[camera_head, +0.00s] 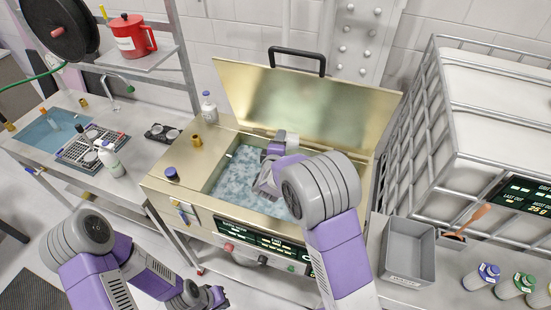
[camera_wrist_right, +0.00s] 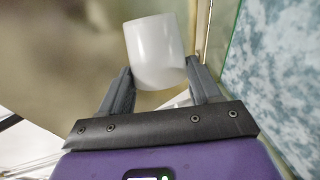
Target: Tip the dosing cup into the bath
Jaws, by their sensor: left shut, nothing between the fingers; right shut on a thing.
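The bath (camera_head: 160,184) is a brass-coloured tank with its lid raised and bluish, mottled liquid (camera_head: 236,172) inside. My right gripper (camera_head: 276,150) reaches over the bath towards its back edge. It is shut on a white dosing cup (camera_wrist_right: 155,50), which sits between both fingers in the right wrist view. In the head view the cup (camera_head: 291,140) is partly hidden by my right arm. Its opening and contents do not show. The bath's liquid (camera_wrist_right: 282,75) lies to the right in the wrist view. My left gripper (camera_head: 217,296) is shut and empty, low in front of the bath.
The open lid (camera_head: 305,100) stands behind the bath. A grey bin (camera_head: 408,252) and several capped bottles are at the right.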

